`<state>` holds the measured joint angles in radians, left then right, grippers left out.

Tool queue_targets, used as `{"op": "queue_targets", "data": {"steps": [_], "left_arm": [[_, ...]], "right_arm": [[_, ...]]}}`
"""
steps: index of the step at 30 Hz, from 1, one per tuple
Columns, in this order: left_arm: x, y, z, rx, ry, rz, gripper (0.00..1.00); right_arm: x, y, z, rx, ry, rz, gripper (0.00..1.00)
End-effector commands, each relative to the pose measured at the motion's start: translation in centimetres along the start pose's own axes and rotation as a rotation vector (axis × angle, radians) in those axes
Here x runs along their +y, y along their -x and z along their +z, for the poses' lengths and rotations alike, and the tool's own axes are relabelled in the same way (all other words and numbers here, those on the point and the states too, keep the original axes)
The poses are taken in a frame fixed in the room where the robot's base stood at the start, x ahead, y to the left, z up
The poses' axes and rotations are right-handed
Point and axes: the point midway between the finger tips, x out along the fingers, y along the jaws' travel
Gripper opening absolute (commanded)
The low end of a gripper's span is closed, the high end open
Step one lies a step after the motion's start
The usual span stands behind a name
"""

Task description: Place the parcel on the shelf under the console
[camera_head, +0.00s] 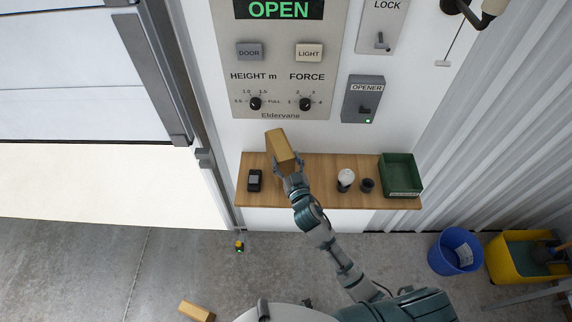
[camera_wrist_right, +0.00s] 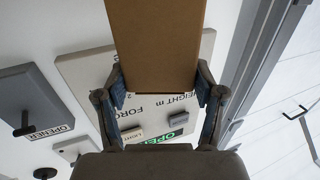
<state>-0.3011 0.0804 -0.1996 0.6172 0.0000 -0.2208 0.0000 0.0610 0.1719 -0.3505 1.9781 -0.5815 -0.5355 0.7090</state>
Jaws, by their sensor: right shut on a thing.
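The parcel (camera_head: 279,147) is a brown cardboard box. My right gripper (camera_head: 287,168) is shut on it and holds it over the wooden shelf (camera_head: 320,190) below the console. In the right wrist view the parcel (camera_wrist_right: 155,45) sits between both fingers of the right gripper (camera_wrist_right: 160,90). The console (camera_head: 280,60) is a grey wall panel with an OPEN display, DOOR and LIGHT buttons and two knobs. I cannot tell whether the parcel touches the shelf; it looks tilted and raised. My left gripper is not in view.
On the shelf stand a black device (camera_head: 254,181), a white bulb (camera_head: 346,178), a dark cup (camera_head: 367,186) and a green bin (camera_head: 400,174). Another brown box (camera_head: 196,311) lies on the floor. A blue bucket (camera_head: 455,251) and a yellow one (camera_head: 520,258) stand at right.

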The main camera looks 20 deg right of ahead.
Motion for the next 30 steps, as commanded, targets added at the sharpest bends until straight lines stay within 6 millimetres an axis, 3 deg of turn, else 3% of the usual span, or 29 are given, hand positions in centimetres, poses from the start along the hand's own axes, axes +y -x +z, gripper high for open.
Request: {"op": "queue_targets", "data": {"steps": [9, 15, 16, 18, 19, 30], "left_arm": [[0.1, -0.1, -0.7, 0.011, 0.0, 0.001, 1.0], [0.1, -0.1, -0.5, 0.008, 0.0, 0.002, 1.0], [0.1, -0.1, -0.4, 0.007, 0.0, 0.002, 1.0], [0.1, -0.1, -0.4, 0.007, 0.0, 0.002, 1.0], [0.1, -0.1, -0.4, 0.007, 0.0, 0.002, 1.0], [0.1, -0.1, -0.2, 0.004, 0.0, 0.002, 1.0]], "right_arm": [[0.1, -0.2, 3.3, 0.001, 0.001, -0.001, 0.0], [0.0, -0.2, 3.5, 0.002, -0.001, -0.002, 0.0], [0.0, -0.2, 3.6, -0.001, -0.001, -0.001, 0.71], [0.0, -0.2, 3.6, -0.001, -0.001, -0.001, 0.88], [0.0, -0.2, 3.6, -0.001, -0.001, -0.001, 0.94], [0.0, 0.1, 3.7, -0.001, 0.0, -0.001, 0.94]]}}
